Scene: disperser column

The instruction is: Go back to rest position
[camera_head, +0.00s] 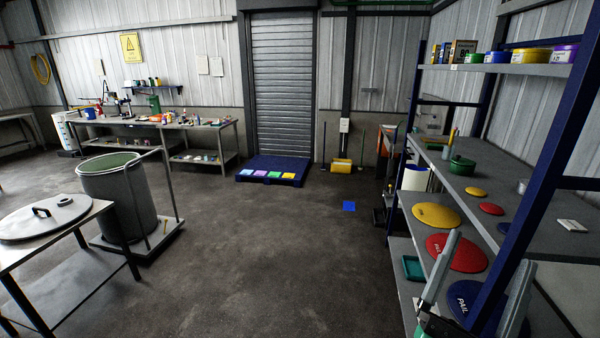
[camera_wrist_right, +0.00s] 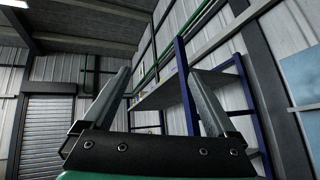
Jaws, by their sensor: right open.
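My right gripper (camera_head: 476,285) is at the lower right of the head view, in front of the shelf with the pail lids. Its two long grey fingers point up, stand wide apart and hold nothing. In the right wrist view the same gripper (camera_wrist_right: 168,92) shows with its fingers spread, with the wall, roof and blue-framed shelf behind and nothing between the fingertips. My left gripper is in neither view.
A blue-framed shelving unit (camera_head: 555,135) stands close at the right, with yellow (camera_head: 437,215), red (camera_head: 457,252) and blue lids. A table (camera_head: 100,212) with a grey lid and a large drum (camera_head: 122,200) stand at the left.

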